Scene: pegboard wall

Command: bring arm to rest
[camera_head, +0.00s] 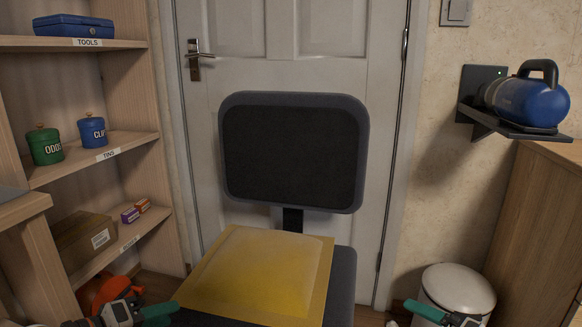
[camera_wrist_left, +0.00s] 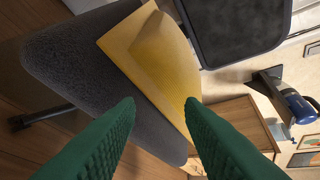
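My left gripper (camera_head: 158,311) is at the bottom left of the head view, in front of the chair seat. In the left wrist view its two green fingers (camera_wrist_left: 159,106) stand apart with nothing between them. My right gripper (camera_head: 428,311) is at the bottom right of the head view, in front of the white bin; only one green finger and part of its body show, so its opening is unclear. A yellow padded envelope (camera_head: 262,272) lies on the chair seat; it also shows in the left wrist view (camera_wrist_left: 165,60), beyond the fingers and apart from them.
A dark office chair (camera_head: 290,150) stands before a white door (camera_head: 340,75). Shelves at left hold a blue toolbox (camera_head: 73,26), green tin (camera_head: 45,147), blue tin (camera_head: 92,132) and cardboard box (camera_head: 85,240). At right are a blue handheld device (camera_head: 530,102) on a wall bracket and a white bin (camera_head: 457,287).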

